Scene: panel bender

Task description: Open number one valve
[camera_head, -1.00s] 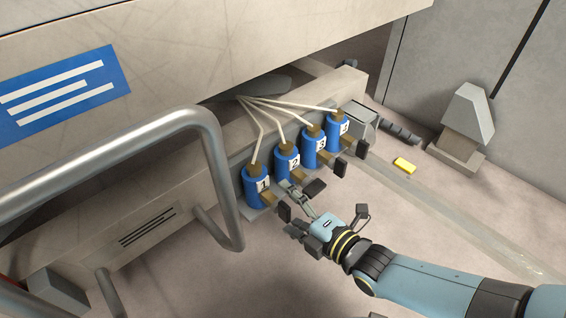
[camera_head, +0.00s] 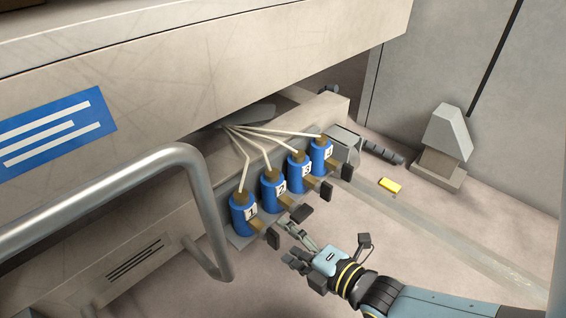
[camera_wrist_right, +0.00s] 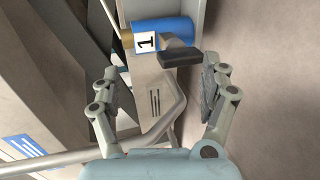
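The number one valve (camera_head: 243,215) is a blue cylinder with a white "1" label, nearest in a row of numbered blue valves. Its dark handle (camera_head: 273,238) sticks out to the right on a brass-coloured stem. In the right wrist view the valve body (camera_wrist_right: 176,33) is at the top, with its dark handle (camera_wrist_right: 180,57) beyond and between my fingers. My right gripper (camera_head: 288,242) is open and empty, just right of that handle; its fingers (camera_wrist_right: 160,86) stand wide apart in the wrist view. I see no contact with the handle. My left gripper is out of view.
Valve two (camera_head: 273,188) stands close beside valve one, its handle (camera_head: 301,214) near my upper finger. A bent metal rail (camera_head: 212,215) is left of valve one. A yellow block (camera_head: 390,185) lies on the floor behind. The floor to the right is mostly clear.

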